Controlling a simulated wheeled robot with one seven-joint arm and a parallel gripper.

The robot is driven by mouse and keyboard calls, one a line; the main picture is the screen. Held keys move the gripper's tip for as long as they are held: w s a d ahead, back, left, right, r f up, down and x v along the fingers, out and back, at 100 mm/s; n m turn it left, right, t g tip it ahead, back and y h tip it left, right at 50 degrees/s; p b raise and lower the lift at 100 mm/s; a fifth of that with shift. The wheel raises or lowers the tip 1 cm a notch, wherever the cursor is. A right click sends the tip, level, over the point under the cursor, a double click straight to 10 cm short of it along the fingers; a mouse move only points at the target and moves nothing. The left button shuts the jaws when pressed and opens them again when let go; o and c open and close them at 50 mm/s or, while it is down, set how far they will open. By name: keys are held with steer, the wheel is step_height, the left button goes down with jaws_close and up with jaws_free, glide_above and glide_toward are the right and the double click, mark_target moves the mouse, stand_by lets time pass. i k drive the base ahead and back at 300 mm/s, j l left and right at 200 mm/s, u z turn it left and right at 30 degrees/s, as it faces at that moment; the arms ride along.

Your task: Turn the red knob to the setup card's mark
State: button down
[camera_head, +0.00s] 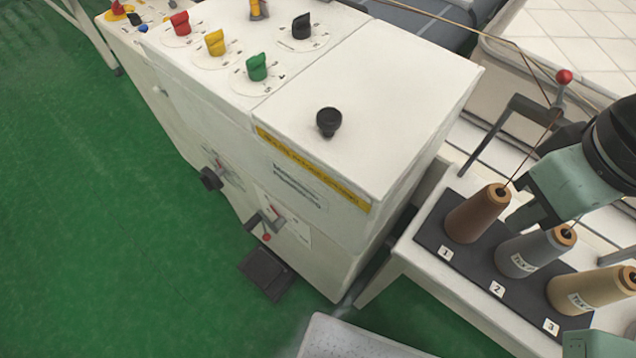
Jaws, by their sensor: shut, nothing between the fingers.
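The red knob (180,24) stands on a pale round dial with small marks, on the white machine's top at the upper left. The dial's marks are too small to read. I cannot make out a setup card in this view. My gripper (538,212) is at the right, above the thread spools and far from the red knob. It is shut and seems to hold nothing; its fingertips are partly hard to see against the spools.
Yellow (216,43), green (256,67) and black (302,27) knobs stand near the red one. A black round knob (328,121) sits on the nearer panel. Brown (478,214), grey (534,252) and cream (592,291) spools stand at right. A red-balled lever (564,77) rises behind.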

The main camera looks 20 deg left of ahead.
mark_target(180, 21)
steer(key=u, duration=1.6)
